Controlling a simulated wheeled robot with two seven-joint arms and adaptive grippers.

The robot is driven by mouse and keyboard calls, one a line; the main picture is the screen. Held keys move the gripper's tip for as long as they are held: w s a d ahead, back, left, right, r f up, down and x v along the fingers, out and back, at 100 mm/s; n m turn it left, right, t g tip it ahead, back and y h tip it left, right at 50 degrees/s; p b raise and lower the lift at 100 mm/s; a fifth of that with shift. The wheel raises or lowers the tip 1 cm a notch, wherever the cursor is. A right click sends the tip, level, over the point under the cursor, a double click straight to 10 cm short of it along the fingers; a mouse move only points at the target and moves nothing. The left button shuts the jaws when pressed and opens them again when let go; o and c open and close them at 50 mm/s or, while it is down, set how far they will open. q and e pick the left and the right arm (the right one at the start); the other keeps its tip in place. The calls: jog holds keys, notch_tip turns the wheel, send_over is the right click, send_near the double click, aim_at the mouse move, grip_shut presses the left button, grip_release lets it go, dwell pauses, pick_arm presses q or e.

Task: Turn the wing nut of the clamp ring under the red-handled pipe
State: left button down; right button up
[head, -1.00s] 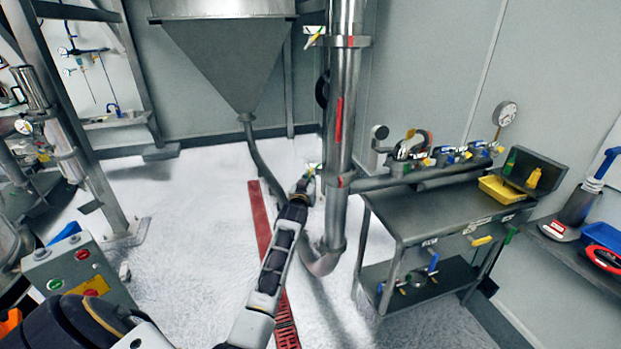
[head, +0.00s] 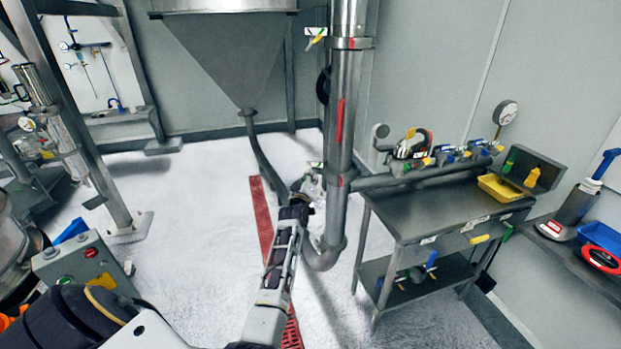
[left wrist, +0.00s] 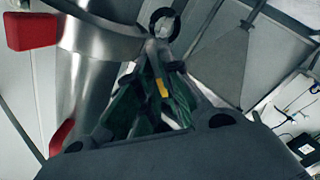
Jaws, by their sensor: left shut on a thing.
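The steel pipe with the red handle (head: 340,122) stands upright in the middle of the head view. The lower clamp ring (head: 343,181) circles it below the handle; in the left wrist view the steel pipe (left wrist: 88,85) is at the left. My left gripper (head: 309,187) is at the left side of this ring, shut on its wing nut. In the left wrist view the fingers (left wrist: 157,60) close together, with a small yellow piece (left wrist: 162,88) showing between them. The wing nut is mostly hidden by the fingers. My right gripper is not in view.
A steel table (head: 425,215) with a valve manifold and yellow tray (head: 500,189) stands right of the pipe. A hopper (head: 228,60) hangs behind. A control box (head: 80,263) is at lower left. A red floor grate (head: 262,215) runs beneath my arm.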

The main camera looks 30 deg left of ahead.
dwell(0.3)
pick_arm(q)
jog(key=c, duration=1.6)
grip_release()
jog(key=v, duration=0.7)
jog(key=shift+s, duration=0.25)
